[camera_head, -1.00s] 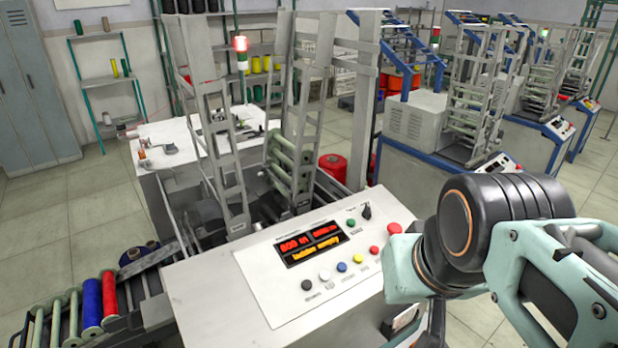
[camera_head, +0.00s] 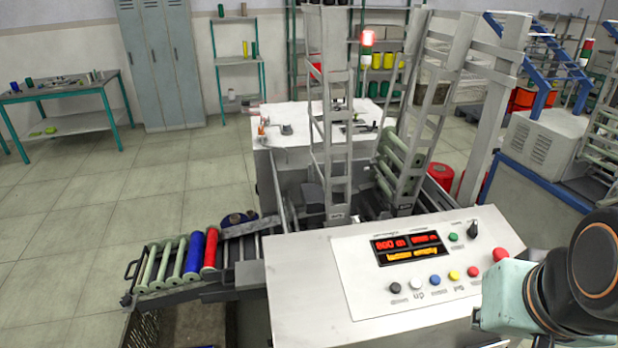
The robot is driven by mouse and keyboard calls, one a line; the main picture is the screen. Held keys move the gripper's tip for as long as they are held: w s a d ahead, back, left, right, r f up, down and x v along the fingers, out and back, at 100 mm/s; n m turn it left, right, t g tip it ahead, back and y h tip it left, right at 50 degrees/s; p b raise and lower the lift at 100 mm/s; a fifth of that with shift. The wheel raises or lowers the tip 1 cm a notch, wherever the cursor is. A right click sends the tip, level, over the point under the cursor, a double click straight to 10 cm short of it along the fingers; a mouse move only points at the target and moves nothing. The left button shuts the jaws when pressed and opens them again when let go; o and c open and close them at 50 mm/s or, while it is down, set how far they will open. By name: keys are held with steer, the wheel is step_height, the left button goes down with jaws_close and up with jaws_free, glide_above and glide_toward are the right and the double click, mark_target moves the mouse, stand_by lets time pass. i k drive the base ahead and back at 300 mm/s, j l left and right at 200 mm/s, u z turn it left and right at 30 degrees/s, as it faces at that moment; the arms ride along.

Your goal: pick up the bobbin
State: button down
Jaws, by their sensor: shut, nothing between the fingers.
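Bobbins lie in a row on a sloping rack (camera_head: 150,291) at the left of the winding machine. Several are pale green and look bare (camera_head: 163,262). Beside them are a blue bobbin (camera_head: 194,254) and, at the right end, a red bobbin (camera_head: 210,249). More pale green bobbins (camera_head: 398,160) are stacked in the machine's upright frame. The picture does not show which bobbin is meant. My gripper is out of view; only part of my arm shows at the lower right, well away from the rack.
The machine's control panel (camera_head: 360,278) has a lit display and coloured buttons and fills the lower middle. Open tiled floor (camera_head: 90,210) lies at left. A green-legged table (camera_head: 60,92) stands at the far left.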

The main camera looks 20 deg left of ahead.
mark_target(214, 230)
steer(key=k+l+u, duration=0.1)
steer(key=u, duration=1.5)
steer(key=i+j+z, duration=0.15)
steer(key=j, duration=0.35)
steer(key=j+z, duration=0.2)
steer(key=j, duration=0.3)
steer(key=i+j+z, duration=0.35)
steer(key=j, duration=0.4)
steer(key=i, duration=0.1)
